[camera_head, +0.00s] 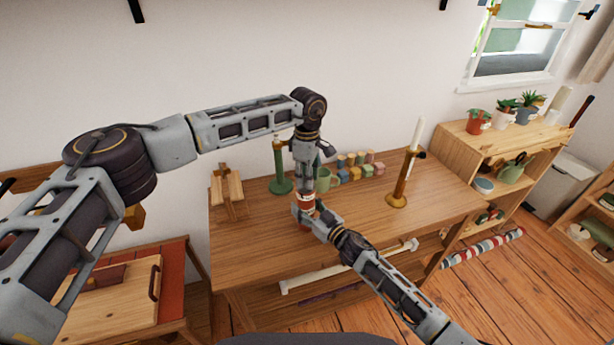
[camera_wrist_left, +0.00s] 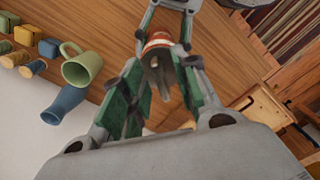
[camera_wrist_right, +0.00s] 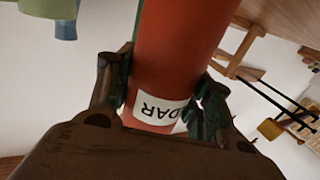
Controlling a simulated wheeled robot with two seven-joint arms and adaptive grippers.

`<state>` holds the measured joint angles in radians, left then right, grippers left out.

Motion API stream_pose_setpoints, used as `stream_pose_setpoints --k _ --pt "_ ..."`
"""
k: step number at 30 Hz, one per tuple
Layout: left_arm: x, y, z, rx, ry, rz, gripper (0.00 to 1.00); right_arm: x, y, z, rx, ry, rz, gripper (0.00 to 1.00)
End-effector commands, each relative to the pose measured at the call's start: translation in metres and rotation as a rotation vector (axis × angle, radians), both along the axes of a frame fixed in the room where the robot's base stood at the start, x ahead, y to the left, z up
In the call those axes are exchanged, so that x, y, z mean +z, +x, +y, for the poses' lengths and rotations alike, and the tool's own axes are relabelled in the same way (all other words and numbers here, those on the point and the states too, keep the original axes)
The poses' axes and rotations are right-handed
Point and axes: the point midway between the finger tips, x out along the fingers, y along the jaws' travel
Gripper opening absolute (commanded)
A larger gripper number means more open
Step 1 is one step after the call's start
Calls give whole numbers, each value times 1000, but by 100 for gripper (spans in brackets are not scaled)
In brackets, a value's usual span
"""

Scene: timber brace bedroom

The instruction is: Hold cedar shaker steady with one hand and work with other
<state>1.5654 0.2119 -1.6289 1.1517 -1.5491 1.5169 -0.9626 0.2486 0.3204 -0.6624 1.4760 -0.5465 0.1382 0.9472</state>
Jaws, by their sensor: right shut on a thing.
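The cedar shaker is a red-brown cylinder (camera_head: 306,198) upright on the wooden table (camera_head: 245,250); its pale label, partly hidden, shows upside down in the right wrist view (camera_wrist_right: 158,108). My right gripper (camera_head: 307,213) is shut on the shaker's body, one finger on each side. My left gripper (camera_head: 304,180) points down from directly above the shaker. In the left wrist view its fingers (camera_wrist_left: 158,95) are spread apart, with the shaker's banded top (camera_wrist_left: 158,42) beyond and between them. A grey pronged part shows there too; I cannot tell whether the fingers touch it.
A wooden candlestick with a white candle (camera_head: 400,186) stands to the right. A wooden rack (camera_head: 228,190) is at left. The table's front left is clear.

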Motion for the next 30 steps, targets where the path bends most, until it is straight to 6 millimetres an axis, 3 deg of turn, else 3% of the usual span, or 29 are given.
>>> stream_pose_setpoints --k 5,13,30 --pt "0 0 0 0 0 0 30 -1 0 -1 -1 -1 1 24" --pt "0 0 0 0 0 0 0 -1 0 -1 -1 -1 1 24" --pt "0 1 0 76 1 0 0 -1 0 0 -1 -1 1 24"
